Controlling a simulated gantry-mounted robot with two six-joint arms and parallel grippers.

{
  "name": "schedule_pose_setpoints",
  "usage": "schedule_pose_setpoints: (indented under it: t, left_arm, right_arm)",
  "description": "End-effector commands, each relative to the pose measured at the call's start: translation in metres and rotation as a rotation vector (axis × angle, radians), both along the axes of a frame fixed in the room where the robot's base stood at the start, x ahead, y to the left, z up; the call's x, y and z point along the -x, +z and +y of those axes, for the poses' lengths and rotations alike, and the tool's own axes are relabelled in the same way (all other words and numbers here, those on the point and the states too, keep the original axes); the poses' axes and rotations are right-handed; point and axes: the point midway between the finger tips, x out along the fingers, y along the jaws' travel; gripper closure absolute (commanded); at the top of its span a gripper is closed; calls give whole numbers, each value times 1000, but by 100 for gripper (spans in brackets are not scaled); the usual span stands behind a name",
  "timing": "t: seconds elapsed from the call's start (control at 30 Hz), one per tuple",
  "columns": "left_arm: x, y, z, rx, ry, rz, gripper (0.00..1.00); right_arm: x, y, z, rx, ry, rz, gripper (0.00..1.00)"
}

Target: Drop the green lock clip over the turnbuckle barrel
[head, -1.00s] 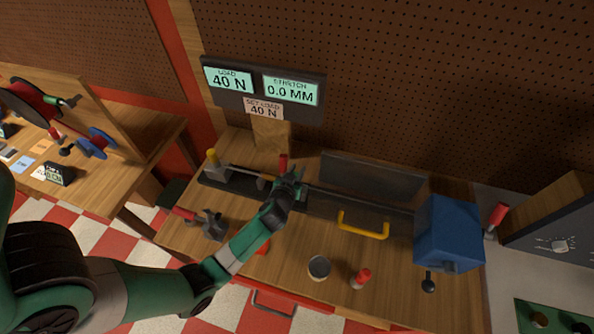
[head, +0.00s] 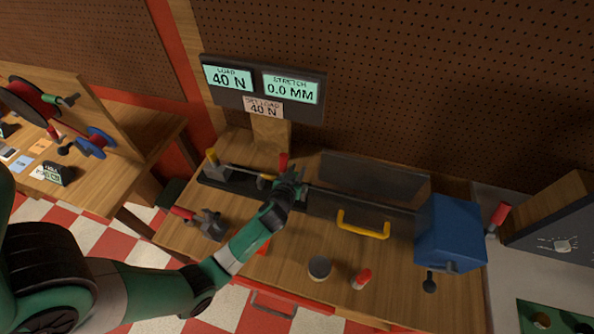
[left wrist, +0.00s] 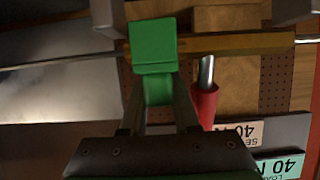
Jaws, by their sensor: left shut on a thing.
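The green lock clip (left wrist: 153,45) is between the fingers of my left gripper (left wrist: 158,85), which is shut on it. In the left wrist view the clip overlaps the left part of the brass turnbuckle barrel (left wrist: 235,43). I cannot tell whether it touches the barrel or is just above it. In the head view my left gripper (head: 289,186) is over the rod line of the bench rig, and it mostly hides the clip. Part of the barrel (head: 267,177) shows just left of the gripper. My right gripper is not in view.
A red-handled lever (head: 283,160) stands close behind the gripper; it also shows in the left wrist view (left wrist: 205,104). A yellow handle (head: 363,226), blue box (head: 448,234), dark cup (head: 319,268) and red-capped item (head: 361,279) are to the right. The displays (head: 263,86) read 40 N and 0.0 MM.

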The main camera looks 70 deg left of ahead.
Motion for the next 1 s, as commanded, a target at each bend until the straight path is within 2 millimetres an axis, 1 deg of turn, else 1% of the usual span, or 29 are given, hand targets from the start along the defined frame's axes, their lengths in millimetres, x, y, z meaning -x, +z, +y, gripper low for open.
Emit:
schedule_pose_setpoints:
  t: [0.47, 0.5, 0.67, 1.0]
  left_arm:
    - [0, 0, 0, 1, 0, 1, 100]
    - [0, 0, 0, 1, 0, 1, 65]
    - [0, 0, 0, 0, 1, 1, 37]
    - [1, -1, 1, 1, 4, 2, 36]
  right_arm:
    - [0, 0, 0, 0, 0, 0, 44]
    - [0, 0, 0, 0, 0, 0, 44]
    - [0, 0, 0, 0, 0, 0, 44]
    - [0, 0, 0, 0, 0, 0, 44]
